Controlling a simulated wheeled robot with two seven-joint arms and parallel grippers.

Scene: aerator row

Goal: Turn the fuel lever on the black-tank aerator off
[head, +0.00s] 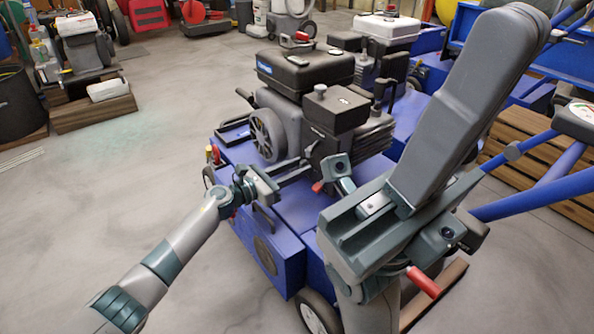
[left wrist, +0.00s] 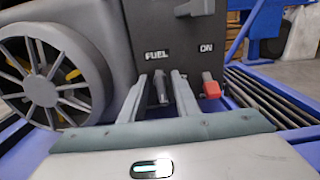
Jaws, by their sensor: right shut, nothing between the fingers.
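The black-tank aerator (head: 305,72) stands in the middle of the head view, its engine on a blue deck. In the left wrist view its panel reads FUEL at left and ON at right. The red-tipped fuel lever (left wrist: 210,86) shows just below ON; its red tip (head: 318,187) also shows in the head view. My left gripper (head: 306,169) is at the engine's side, open, with a gap between its fingers (left wrist: 160,80). The red tip is outside, right of the right finger. A dark stub (left wrist: 162,90) shows between the fingers. My right gripper (head: 522,22) is shut and empty, close to the camera.
A recoil wheel (left wrist: 45,75) is left of the left fingers; it also shows in the head view (head: 266,136). A white-tank machine (head: 386,28) stands behind. Blue handlebars (head: 540,190) cross at the right.

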